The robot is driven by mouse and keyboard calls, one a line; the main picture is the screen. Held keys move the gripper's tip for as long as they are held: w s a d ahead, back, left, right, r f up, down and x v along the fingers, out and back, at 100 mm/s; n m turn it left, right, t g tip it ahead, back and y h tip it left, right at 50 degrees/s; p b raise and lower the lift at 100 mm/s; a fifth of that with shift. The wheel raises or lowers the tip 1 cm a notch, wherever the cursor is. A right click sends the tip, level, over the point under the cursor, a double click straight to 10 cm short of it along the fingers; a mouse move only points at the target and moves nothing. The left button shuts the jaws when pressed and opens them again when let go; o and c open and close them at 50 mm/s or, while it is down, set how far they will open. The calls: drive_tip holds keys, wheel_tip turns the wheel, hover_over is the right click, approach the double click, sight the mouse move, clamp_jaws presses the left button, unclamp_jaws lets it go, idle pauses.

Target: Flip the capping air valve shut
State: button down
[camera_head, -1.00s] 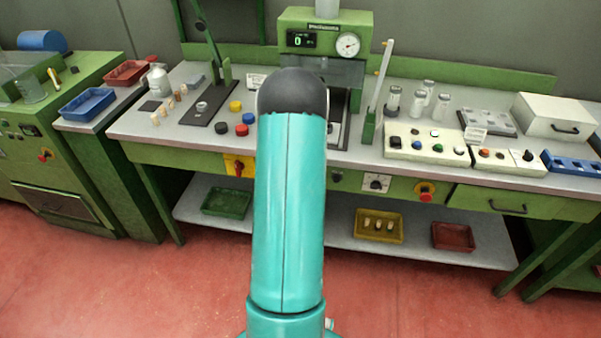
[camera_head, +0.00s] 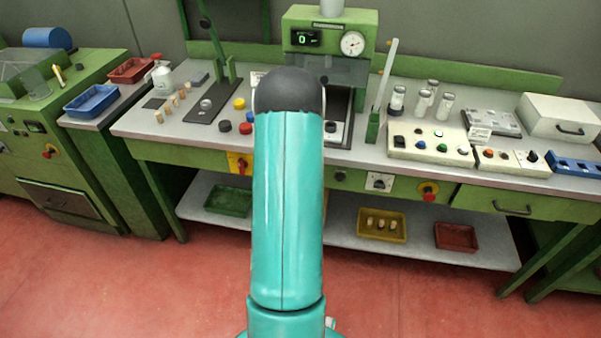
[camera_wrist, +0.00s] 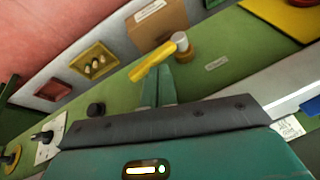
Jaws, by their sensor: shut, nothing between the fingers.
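The valve shows in the wrist view as a yellow lever (camera_wrist: 150,64) with a pale round pivot (camera_wrist: 181,41) at its right end, on the green bench front. The lever lies slantwise in that picture, reaching down and left from the pivot. My gripper (camera_wrist: 158,76) is shut and empty, its fingertips right by the lever's middle. I cannot tell whether they touch it. In the head view my arm hides the gripper and the lever.
Around the valve in the wrist view are a black knob (camera_wrist: 96,109), a pale label (camera_wrist: 217,62) and a yellow plate (camera_wrist: 290,20). A brown box (camera_wrist: 157,23) and a yellow tray (camera_wrist: 80,58) lie beyond. The green bench front (camera_wrist: 240,45) is otherwise clear beside the lever.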

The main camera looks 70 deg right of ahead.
drive_tip(key=s+a+r, duration=0.2)
drive_tip(key=s+r, duration=0.4)
drive_tip(key=r, duration=0.3)
drive_tip(key=shift+s+a+r, duration=0.2)
drive_tip(key=shift+a+r, duration=0.15)
drive_tip(key=shift+a, duration=0.05)
